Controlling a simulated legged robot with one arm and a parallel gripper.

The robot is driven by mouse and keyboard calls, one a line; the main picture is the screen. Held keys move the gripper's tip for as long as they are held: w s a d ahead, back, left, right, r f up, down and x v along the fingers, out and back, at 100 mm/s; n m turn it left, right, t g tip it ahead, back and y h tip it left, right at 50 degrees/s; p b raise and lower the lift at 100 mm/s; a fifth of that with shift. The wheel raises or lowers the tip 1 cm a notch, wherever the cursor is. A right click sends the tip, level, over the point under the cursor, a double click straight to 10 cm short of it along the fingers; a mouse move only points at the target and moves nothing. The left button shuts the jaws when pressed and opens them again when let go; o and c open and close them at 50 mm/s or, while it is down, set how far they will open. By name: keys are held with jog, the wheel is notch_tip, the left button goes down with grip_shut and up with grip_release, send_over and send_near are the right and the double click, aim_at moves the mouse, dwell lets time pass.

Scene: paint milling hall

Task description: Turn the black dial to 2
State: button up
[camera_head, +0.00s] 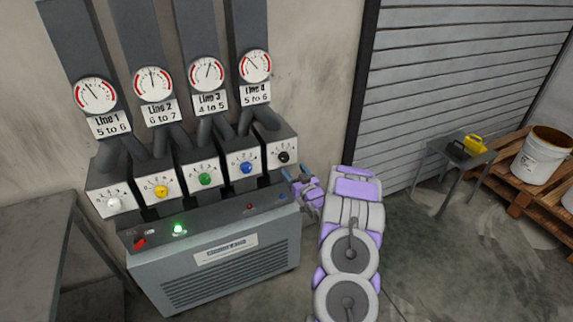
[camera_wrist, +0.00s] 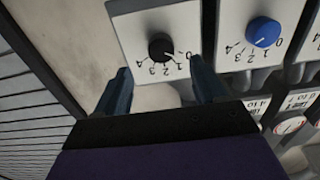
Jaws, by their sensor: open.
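The black dial (camera_head: 283,157) is on the rightmost white-faced box of the machine, under the Line 4 gauge. In the wrist view the black dial (camera_wrist: 160,48) appears upside down, with a scale from 0 to 4 around it. Its pale pointer mark seems to lie near 0 to 1; the exact reading is too small to tell. My gripper (camera_head: 301,182) is just right of and below the dial. In the wrist view my gripper (camera_wrist: 160,69) is open, its two fingers apart on either side of the dial's scale, and nothing is between them.
The blue dial (camera_head: 246,168) is left of the black one and shows close by in the wrist view (camera_wrist: 264,32). Green, yellow and white dials continue left. The Line 4 gauge (camera_head: 256,66) is above. A grey shutter (camera_head: 450,80) and small table (camera_head: 454,160) are at the right.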

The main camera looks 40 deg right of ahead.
aim_at(285, 160)
jog(key=b+x, duration=0.1)
jog(key=x, duration=0.5)
jog(key=shift+f, duration=0.15)
jog(key=shift+w+d, duration=0.2)
jog(key=shift+w, duration=0.45)
jog(key=c, duration=1.1)
jog(key=shift+o, duration=0.2)
